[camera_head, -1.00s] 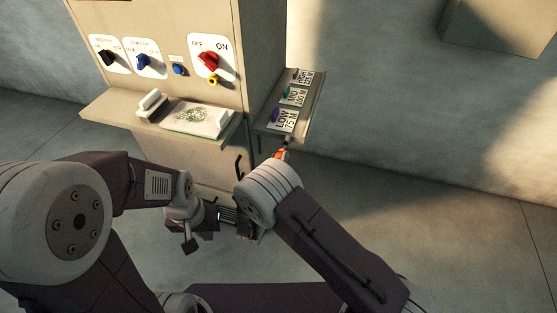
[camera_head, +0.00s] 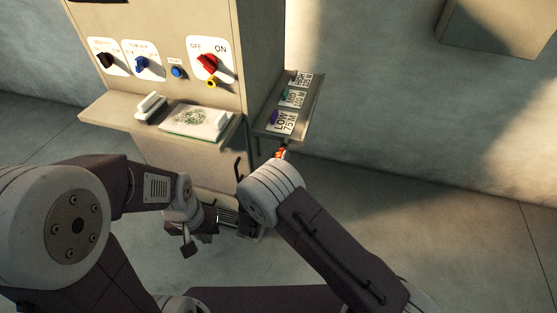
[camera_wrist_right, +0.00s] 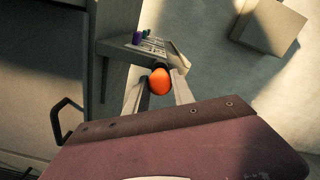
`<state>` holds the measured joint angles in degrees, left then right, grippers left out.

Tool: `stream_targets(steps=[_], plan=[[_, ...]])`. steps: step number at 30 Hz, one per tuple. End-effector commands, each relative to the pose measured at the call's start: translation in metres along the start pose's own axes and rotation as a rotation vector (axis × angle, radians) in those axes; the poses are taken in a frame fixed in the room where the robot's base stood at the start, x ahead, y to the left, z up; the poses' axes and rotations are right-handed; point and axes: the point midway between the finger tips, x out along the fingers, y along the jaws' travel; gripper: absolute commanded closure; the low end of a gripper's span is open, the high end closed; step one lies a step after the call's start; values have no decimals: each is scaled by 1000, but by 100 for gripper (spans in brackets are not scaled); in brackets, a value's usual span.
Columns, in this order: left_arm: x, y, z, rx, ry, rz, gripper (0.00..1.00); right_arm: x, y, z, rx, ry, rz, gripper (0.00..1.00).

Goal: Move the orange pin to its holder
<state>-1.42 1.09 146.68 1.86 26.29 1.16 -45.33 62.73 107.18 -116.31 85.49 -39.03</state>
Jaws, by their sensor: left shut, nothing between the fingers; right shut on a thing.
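The orange pin (camera_wrist_right: 160,81) is gripped between the fingertips of my right gripper (camera_wrist_right: 160,90), its rounded orange end facing the wrist camera. In the head view only a bit of orange (camera_head: 280,153) shows past my right wrist, just below the near end of the side shelf (camera_head: 300,118). Whether the pin touches the shelf cannot be told. The shelf carries labelled plates and a purple pin (camera_head: 273,117) and a teal pin (camera_head: 285,95). Which spot is the orange pin's holder is not clear. My left gripper (camera_head: 229,216) is shut and empty, low before the cabinet, partly hidden.
The cabinet (camera_head: 265,60) has knobs, a blue button (camera_head: 177,71) and a red switch (camera_head: 207,63) with a yellow ring (camera_head: 212,82) below. A black handle (camera_wrist_right: 62,120) sticks out beside my right gripper. Floor at right is clear.

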Motion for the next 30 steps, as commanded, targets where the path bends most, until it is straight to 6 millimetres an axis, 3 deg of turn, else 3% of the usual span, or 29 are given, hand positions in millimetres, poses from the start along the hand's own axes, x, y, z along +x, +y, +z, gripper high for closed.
stream_targets(steps=[30], plan=[[3,0,0,0,0,0,100,14,0,-1,0,1,0,100]])
